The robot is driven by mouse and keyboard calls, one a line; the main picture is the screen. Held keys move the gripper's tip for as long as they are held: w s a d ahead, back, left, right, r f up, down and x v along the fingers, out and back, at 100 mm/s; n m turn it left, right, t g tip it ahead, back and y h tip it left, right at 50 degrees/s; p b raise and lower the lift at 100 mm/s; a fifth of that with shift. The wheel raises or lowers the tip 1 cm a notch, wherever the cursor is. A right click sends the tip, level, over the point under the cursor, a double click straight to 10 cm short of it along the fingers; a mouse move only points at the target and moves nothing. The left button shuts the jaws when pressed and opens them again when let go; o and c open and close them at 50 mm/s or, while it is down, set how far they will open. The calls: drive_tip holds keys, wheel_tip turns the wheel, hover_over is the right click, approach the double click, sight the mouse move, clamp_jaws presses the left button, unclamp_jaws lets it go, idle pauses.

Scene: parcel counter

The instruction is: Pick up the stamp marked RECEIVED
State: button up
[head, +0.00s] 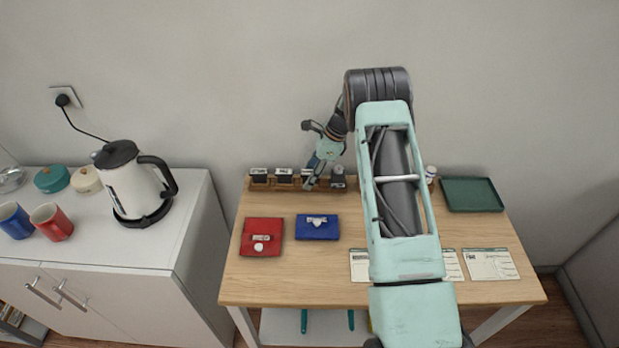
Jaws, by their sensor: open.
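Several dark stamps with pale labels stand in a row in a wooden rack (268,187) along the back of the wooden table. The two leftmost are a stamp (258,176) and its neighbour (283,177); another stamp (338,177) stands farther right. The lettering is too small to read, so I cannot tell which stamp is marked RECEIVED. My gripper (311,181) points down at the rack between the second stamp and the one on its right. It is open and partly hides what stands there. I cannot tell whether it touches anything. My arm hides the rack's right part.
A red pad (262,238) and a blue pad (318,228), each with small items on top, lie on the table (300,272). A green tray (471,194) sits back right. Cards (490,264) lie at front right. A kettle (135,185) stands on the left cabinet.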

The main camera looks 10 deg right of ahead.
drive_tip(key=shift+f, duration=0.2)
clamp_jaws()
drive_tip(key=shift+r, duration=0.15)
